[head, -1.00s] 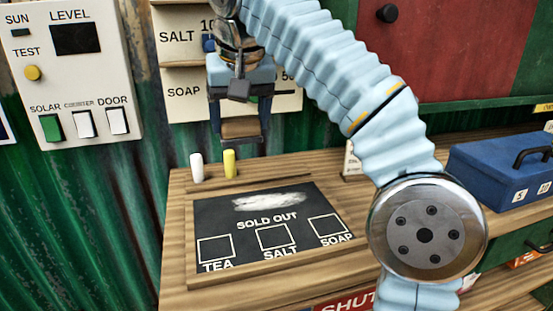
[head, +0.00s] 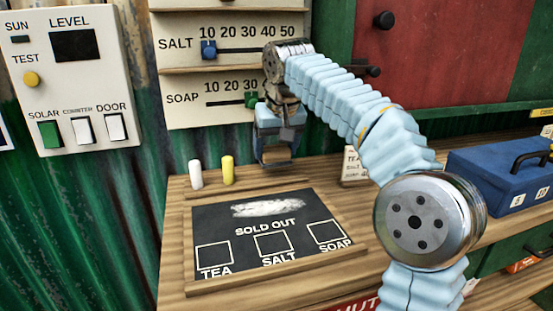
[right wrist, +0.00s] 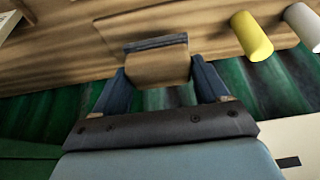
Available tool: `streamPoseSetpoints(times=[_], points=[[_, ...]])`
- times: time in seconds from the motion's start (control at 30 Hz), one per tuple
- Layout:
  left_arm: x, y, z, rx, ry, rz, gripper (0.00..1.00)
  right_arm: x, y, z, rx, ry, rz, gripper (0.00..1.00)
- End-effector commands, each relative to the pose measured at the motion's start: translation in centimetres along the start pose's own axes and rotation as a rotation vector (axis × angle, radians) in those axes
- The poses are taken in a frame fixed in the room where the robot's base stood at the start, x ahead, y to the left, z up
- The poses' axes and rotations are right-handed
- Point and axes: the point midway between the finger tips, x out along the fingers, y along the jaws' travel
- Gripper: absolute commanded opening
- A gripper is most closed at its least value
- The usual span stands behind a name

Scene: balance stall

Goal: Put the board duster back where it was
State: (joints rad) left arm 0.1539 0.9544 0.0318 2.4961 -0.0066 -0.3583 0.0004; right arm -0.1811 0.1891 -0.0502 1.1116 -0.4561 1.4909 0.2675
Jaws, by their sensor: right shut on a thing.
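The board duster (head: 276,154) is a small block with a tan wooden side; in the right wrist view it (right wrist: 158,64) also shows a dark blue-grey strip. My right gripper (head: 275,160) is shut on it, with a finger on each side. It hangs near the counter's back edge, right of the chalks and behind the sold-out board (head: 262,226). I cannot tell whether the duster touches the counter. The board has a smeared white chalk patch near its top and empty boxes for tea, salt and soap. My left gripper is not in view.
A white chalk (head: 195,173) and a yellow chalk (head: 228,169) stand upright behind the board. A small price card (head: 353,166) stands to the right of the gripper. A blue cash box (head: 495,180) sits further right. The slider panel (head: 185,100) is on the wall behind.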

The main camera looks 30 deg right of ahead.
Motion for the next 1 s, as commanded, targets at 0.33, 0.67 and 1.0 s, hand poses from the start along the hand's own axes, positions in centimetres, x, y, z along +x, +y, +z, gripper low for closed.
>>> streamPoseSetpoints(times=[0.33, 0.67, 1.0], points=[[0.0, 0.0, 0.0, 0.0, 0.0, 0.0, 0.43, 3.2, 0.2, 1.1, 0.002, -0.001, 0.0, 0.49], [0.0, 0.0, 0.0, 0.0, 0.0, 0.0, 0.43, 3.2, 0.2, 1.1, 0.001, -0.002, 0.001, 1.0], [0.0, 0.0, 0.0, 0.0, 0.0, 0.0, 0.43, 2.1, 0.2, 1.1, 0.001, 0.001, 0.0, 1.0]])
